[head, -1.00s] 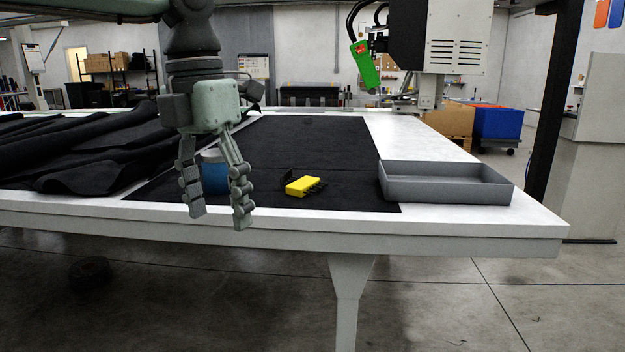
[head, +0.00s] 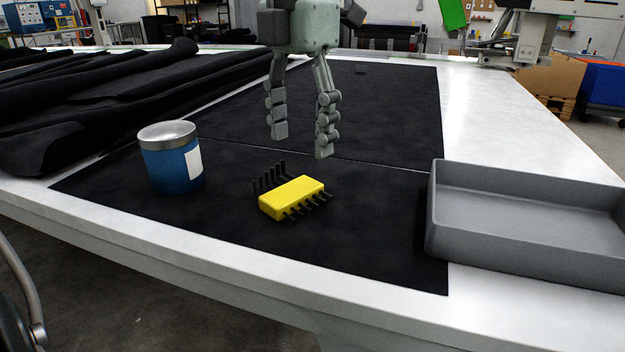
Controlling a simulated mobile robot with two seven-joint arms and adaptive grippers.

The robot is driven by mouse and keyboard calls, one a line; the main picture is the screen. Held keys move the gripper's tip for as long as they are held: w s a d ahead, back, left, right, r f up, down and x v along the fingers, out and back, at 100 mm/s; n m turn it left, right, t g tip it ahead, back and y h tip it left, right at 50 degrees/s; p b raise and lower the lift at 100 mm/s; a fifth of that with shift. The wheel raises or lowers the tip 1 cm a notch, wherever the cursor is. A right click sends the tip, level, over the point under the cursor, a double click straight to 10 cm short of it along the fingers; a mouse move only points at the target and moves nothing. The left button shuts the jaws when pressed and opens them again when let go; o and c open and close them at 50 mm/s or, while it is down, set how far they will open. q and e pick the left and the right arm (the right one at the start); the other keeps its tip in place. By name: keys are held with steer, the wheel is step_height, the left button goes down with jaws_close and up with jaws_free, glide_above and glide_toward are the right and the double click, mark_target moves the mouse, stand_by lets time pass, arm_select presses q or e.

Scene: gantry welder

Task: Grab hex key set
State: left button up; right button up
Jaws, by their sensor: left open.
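The hex key set (head: 292,196) is a yellow block with several black keys sticking out along both long sides. It lies on the black mat near the front of the table, in the middle of the head view. My left gripper (head: 301,145) points down with its two fingers spread apart. It is empty and appears above the hex key set, apart from it. My right gripper is not in view.
A blue can (head: 170,160) with a silver lid stands left of the hex key set. A grey open tray (head: 530,205) sits on the right. Rolled black fabric (head: 100,95) lies at the left. The black mat (head: 370,230) around the set is clear.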

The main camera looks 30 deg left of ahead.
mark_target(296, 188)
arm_select(q)
steer(key=f, duration=0.4)
steer(key=s+f, duration=0.1)
steer(key=f, duration=0.1)
steer(key=shift+a+f+p, duration=0.3)
steer(key=shift+w+f, duration=0.1)
steer(key=shift+f, duration=0.25)
steer(key=c, duration=0.7)
jaws_close()
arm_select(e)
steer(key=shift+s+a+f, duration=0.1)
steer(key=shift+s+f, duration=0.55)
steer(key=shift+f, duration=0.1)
